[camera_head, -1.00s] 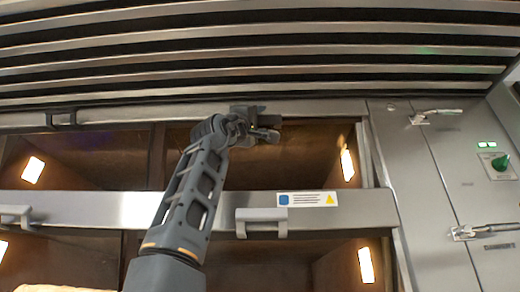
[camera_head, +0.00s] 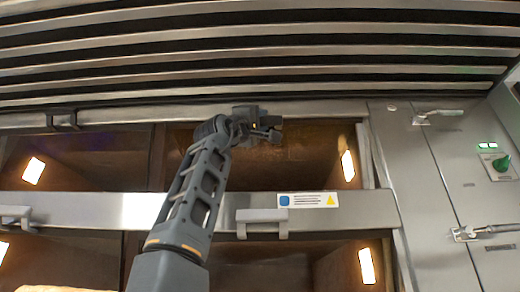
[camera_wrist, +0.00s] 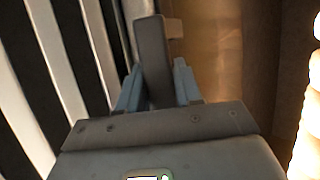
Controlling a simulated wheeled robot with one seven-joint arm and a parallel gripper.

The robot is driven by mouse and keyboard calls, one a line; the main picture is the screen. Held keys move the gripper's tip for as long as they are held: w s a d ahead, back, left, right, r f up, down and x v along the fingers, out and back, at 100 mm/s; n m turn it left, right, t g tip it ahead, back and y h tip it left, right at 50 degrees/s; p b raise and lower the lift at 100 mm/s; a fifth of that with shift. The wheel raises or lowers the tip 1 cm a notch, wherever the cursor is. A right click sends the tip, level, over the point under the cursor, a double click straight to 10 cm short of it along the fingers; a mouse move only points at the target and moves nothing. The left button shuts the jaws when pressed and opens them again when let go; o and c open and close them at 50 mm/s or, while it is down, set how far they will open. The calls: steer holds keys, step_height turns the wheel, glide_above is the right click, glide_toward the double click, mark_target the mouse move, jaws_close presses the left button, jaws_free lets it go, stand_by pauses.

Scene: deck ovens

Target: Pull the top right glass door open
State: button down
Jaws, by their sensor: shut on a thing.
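The top right glass door (camera_head: 312,152) is the upper right pane, with a lit brown oven chamber behind it. It looks closed, though any slight gap is hard to see. Its handle is mostly hidden by my gripper (camera_head: 262,124) at the door's top edge in the head view. In the wrist view, the grey handle bar (camera_wrist: 152,50) stands between the two blue-grey fingers of my gripper (camera_wrist: 156,85). The fingers are shut on the bar. The brown pane (camera_wrist: 205,60) lies just to the right of them.
Metal louvres (camera_head: 260,55) run close above the door. A lower door handle (camera_head: 262,222) sticks out below, near a warning label (camera_head: 308,200). To the right is a panel with a latch (camera_head: 437,115) and a green knob (camera_head: 500,163).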

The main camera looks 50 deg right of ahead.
steer(key=shift+s+a+r+n+t+y+p, duration=0.1)
steer(key=shift+a+r+n+t+y+p, duration=0.1)
steer(key=shift+r+n+t+y+p, duration=0.7)
steer(key=shift+f+n+y+p, duration=0.3)
steer(key=shift+y+p, duration=0.2)
steer(key=shift+p, duration=0.05)
steer(key=c, duration=0.8)
jaws_free()
steer(key=shift+c, duration=0.2)
steer(key=shift+s, duration=0.1)
steer(key=shift+a+f, duration=0.1)
steer(key=b+v, duration=0.2)
steer(key=v, duration=0.5)
steer(key=shift+a+f, duration=0.15)
steer(key=shift+a, duration=0.15)
